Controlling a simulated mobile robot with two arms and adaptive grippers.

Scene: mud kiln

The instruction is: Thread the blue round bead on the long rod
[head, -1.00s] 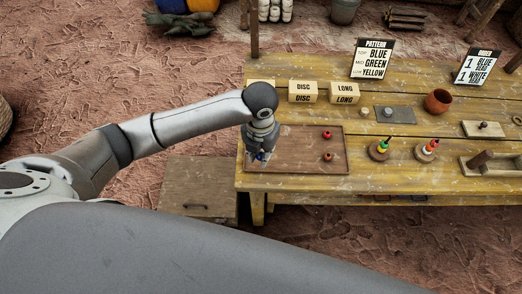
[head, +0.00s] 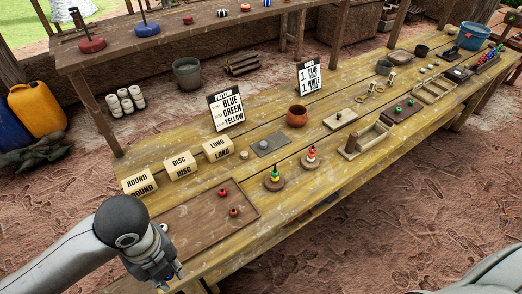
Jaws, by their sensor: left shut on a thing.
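My left gripper (head: 168,279) points down at the front left edge of the yellow table (head: 330,178). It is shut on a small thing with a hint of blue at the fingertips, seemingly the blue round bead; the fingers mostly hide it. Two shorter posts with coloured beads stand on round wooden bases (head: 274,185) (head: 311,166) on the table. I cannot tell which is the long rod. My right gripper is not in view.
A pattern sign (head: 226,110) and a clay pot (head: 297,116) stand further back.

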